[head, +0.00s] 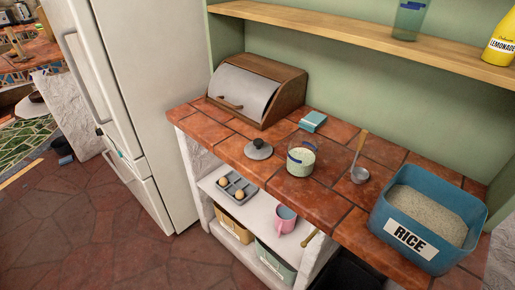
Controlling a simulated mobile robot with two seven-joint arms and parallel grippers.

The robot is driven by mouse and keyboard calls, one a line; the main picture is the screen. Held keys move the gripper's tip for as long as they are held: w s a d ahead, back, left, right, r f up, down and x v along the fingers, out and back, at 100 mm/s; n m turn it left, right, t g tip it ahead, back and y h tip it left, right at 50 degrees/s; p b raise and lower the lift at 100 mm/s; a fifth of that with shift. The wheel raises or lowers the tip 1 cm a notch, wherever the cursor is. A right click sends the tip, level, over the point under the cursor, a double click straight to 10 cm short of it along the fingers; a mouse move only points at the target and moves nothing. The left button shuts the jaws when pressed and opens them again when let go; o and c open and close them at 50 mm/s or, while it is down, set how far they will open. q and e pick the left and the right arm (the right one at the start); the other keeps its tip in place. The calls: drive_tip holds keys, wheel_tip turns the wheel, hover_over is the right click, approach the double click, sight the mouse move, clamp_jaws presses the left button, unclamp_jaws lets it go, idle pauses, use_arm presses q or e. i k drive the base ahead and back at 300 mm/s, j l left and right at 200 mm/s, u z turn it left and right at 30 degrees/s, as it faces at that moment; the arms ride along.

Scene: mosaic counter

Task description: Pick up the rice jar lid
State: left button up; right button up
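A grey round lid with a knob on top (258,149) lies on the tiled counter (325,196), close to its front edge. It looks like the rice jar lid. A clear glass jar (301,159) stands just right of the lid, open at the top, with pale rice-like contents in its lower part. The lid and jar are apart. Neither of my grippers shows in the head view.
A wooden bread box (285,97) stands behind the lid. A teal block (313,121), a ladle (359,174) and a blue bin labelled RICE (427,251) are on the counter. A white fridge (160,100) stands left. Shelves below hold an egg tray (227,190) and a pink mug (283,226).

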sight(259, 149)
drive_tip(key=i+j+z, duration=0.2)
drive_tip(key=j, duration=0.3)
drive_tip(key=i+j+z, duration=0.15)
drive_tip(key=j, duration=0.3)
drive_tip(key=i+j+z, duration=0.2)
drive_tip(key=j, duration=0.35)
drive_tip(key=j+z, duration=0.15)
drive_tip(key=j, duration=0.35)
drive_tip(key=i+j+z, duration=0.2)
drive_tip(key=j, duration=0.35)
drive_tip(key=k, duration=0.1)
